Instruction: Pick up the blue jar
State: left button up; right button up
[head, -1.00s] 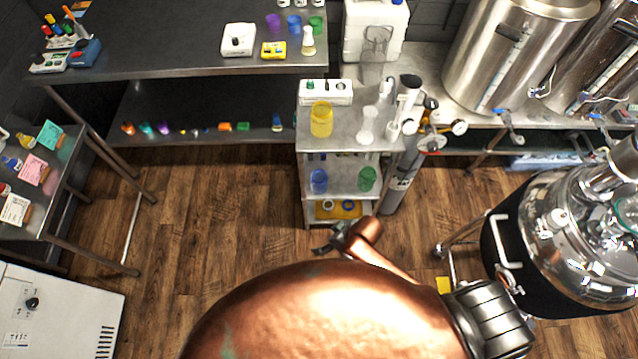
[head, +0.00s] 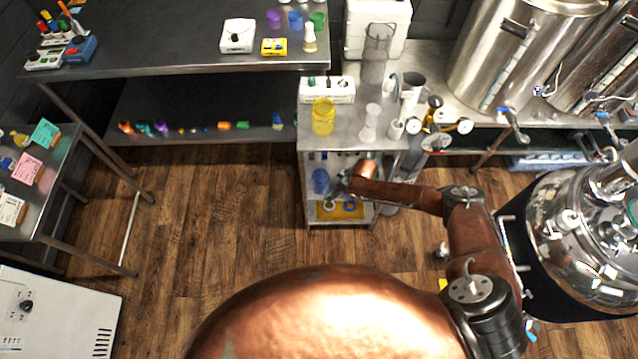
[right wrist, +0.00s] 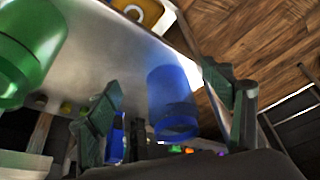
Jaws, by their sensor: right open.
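The blue jar (head: 320,180) stands on the middle shelf of the small metal cart. It is see-through blue and also shows in the right wrist view (right wrist: 172,100), between my two fingers in the picture. My right gripper (head: 337,190) is at the front of that shelf, just right of the jar. In the right wrist view, my right gripper (right wrist: 175,92) is open, with a finger on either side of the jar and nothing gripped. Whether a finger touches the jar I cannot tell. My left gripper is not in view.
A green jar (right wrist: 28,50) is close by on the same shelf; my arm hides it in the head view. A yellow jar (head: 323,117) and a clear flask (head: 370,123) stand on the cart top (head: 345,142). A steel vessel (head: 575,240) is at right. Floor left of the cart is clear.

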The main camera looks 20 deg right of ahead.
aim_at(321, 180)
jog(key=shift+w+a+f+b, duration=0.1)
jog(key=shift+w+a+b, duration=0.35)
jog(key=shift+w+a, duration=0.4)
jog(key=w+a+b, duration=0.1)
jog(key=w, duration=0.1)
jog(key=w+a+b, duration=0.1)
jog(key=w+b, duration=0.1)
jog(key=shift+a+f, duration=0.2)
jog(key=shift+a, duration=0.2)
jog(key=shift+w+f+b, duration=0.1)
jog(key=shift+f+b, duration=0.25)
jog(key=shift+b, duration=0.15)
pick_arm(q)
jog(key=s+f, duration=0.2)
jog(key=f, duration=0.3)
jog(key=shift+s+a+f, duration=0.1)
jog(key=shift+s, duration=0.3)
pick_arm(e)
jog(key=shift+r, duration=0.1)
jog(key=shift+c, duration=0.5)
jog(key=c, duration=1.3)
